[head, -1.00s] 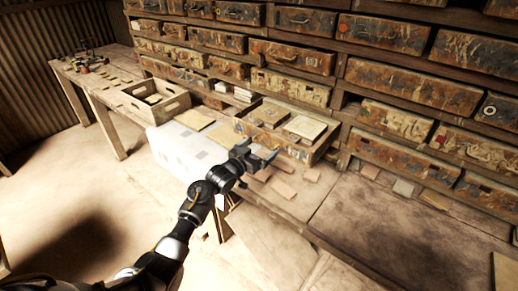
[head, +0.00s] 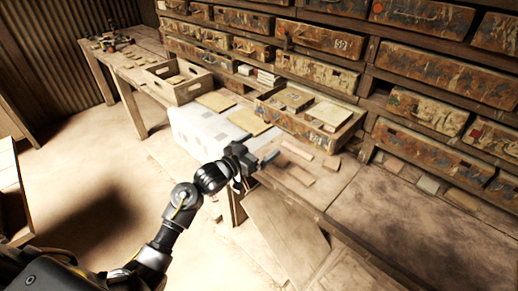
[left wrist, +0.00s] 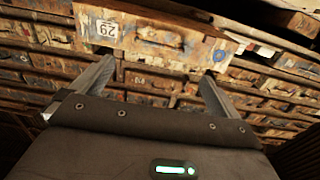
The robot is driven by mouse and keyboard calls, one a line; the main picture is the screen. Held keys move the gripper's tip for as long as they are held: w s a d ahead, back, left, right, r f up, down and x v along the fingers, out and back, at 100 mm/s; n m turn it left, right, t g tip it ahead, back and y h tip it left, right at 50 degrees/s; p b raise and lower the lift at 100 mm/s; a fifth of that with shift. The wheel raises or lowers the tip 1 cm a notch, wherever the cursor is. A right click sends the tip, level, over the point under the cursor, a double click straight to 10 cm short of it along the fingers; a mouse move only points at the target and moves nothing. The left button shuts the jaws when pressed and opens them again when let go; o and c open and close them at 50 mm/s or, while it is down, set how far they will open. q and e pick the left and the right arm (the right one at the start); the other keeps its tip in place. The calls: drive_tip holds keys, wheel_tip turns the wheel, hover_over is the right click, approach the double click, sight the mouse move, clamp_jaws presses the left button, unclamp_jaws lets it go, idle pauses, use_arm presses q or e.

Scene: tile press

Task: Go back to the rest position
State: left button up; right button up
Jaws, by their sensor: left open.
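My left gripper (head: 258,160) is in front of the workbench, near its front edge, below the open wooden box. In the left wrist view my left gripper (left wrist: 158,72) has its two fingers spread wide with nothing between them. The wrist view faces the drawers, with a drawer marked 29 (left wrist: 150,38) beyond the fingers. My right gripper is not in either view.
The workbench (head: 370,215) runs along the drawer wall (head: 440,70). On it are an open box (head: 330,140) with tiles, a wooden crate (head: 178,91) and several loose tiles (head: 297,150). A white block (head: 205,133) stands at the bench front. The floor (head: 100,180) at left is open.

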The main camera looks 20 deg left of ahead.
use_arm(q)
drive_tip(key=shift+s, duration=0.1)
idle(0.4)
drive_tip(key=a+f+n+g+y, duration=0.15)
drive_tip(key=a+f+y, duration=0.25)
drive_tip(key=f, duration=1.2)
drive_tip(key=s+a+f+g+y, duration=0.15)
drive_tip(key=s+f, duration=0.25)
drive_tip(key=f, duration=0.4)
drive_tip(key=s+f+g+b, duration=0.15)
drive_tip(key=s+f, duration=0.25)
drive_tip(key=f, duration=0.4)
drive_tip(key=s+a+f+g, duration=0.15)
drive_tip(key=s+f, duration=0.25)
drive_tip(key=f, duration=0.4)
drive_tip(key=s+f+g+y, duration=0.1)
drive_tip(key=s+f+g, duration=0.2)
drive_tip(key=s+f, duration=0.65)
drive_tip(key=s+f+g+y, duration=0.1)
drive_tip(key=s+f+g, duration=0.1)
drive_tip(key=s+f, duration=0.75)
drive_tip(key=s+f+g, duration=0.2)
drive_tip(key=s, duration=1.1)
drive_tip(key=s+d+f+g+b, duration=0.1)
drive_tip(key=s+g, duration=0.1)
drive_tip(key=s, duration=1.1)
drive_tip(key=shift+s+f+n, duration=0.15)
drive_tip(key=shift+f+n, duration=0.25)
drive_tip(key=shift+n, duration=0.05)
